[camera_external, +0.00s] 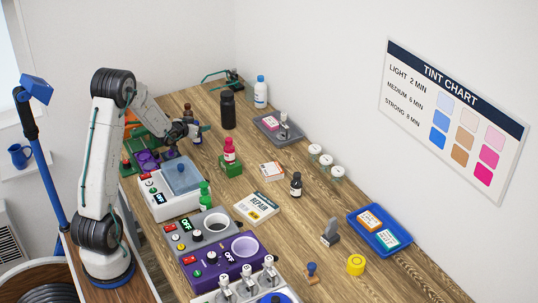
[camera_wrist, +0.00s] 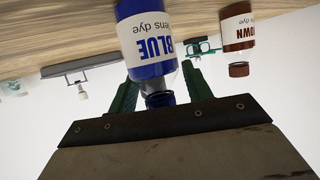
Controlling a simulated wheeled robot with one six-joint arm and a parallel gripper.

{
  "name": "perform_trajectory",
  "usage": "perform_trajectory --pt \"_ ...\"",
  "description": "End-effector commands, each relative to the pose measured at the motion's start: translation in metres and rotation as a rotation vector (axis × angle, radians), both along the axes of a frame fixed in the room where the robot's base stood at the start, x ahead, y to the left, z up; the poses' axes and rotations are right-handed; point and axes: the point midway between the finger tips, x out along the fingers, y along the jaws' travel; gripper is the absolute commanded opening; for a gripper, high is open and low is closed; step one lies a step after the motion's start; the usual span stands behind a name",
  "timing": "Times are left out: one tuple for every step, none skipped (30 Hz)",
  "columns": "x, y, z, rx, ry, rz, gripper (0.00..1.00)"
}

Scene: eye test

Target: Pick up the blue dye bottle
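The blue dye bottle (camera_wrist: 148,45) has a white label and a dark cap. In the wrist view the picture is upside down, so its cap points down toward my gripper (camera_wrist: 160,88). My gripper's green fingers are spread on either side of the bottle, with visible gaps beside the cap. I see no firm contact. In the external view my gripper (camera_external: 184,132) is low over the far left of the table, close beside the small blue bottle (camera_external: 196,131). The arm partly hides that area.
A brown dye bottle (camera_wrist: 238,28) stands close to the blue one. A dark cylinder (camera_external: 228,108), a white bottle with a blue cap (camera_external: 261,94) and a red bottle on a green block (camera_external: 229,151) are farther right. A purple device (camera_external: 147,160) lies near my gripper.

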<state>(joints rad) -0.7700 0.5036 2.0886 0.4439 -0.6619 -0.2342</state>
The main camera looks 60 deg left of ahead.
Motion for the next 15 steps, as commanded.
perform_trajectory --pt "-0.0001 0.0000 0.0000 0.000 0.000 0.000 0.36" --pt "0.0000 -0.0001 0.0000 0.000 0.000 0.000 0.28" --pt "-0.0001 -0.0002 0.0001 0.000 0.000 0.000 0.17" --pt "-0.0001 -0.0002 0.0001 0.000 0.000 0.000 0.08" --pt "-0.0001 -0.0002 0.0001 0.000 0.000 0.000 0.01" --pt "-0.0002 -0.0002 -0.0001 0.000 0.001 0.000 0.01" --pt "-0.0003 -0.0002 -0.0003 0.000 0.001 0.000 0.01" --pt "-0.0004 -0.0003 -0.0003 0.000 0.001 0.000 0.00" --pt "-0.0004 -0.0003 -0.0005 -0.001 0.002 0.000 0.00" --pt "-0.0004 -0.0003 -0.0004 0.000 0.001 0.000 0.00" --pt "-0.0004 -0.0003 -0.0005 -0.001 0.002 0.000 0.00" --pt "-0.0005 -0.0004 -0.0007 -0.001 0.002 0.000 0.00" --pt "-0.0006 -0.0004 -0.0008 -0.001 0.002 0.000 0.00" --pt "-0.0006 -0.0005 -0.0010 -0.001 0.003 0.000 0.00" --pt "-0.0006 -0.0005 -0.0010 -0.001 0.003 0.000 0.00"
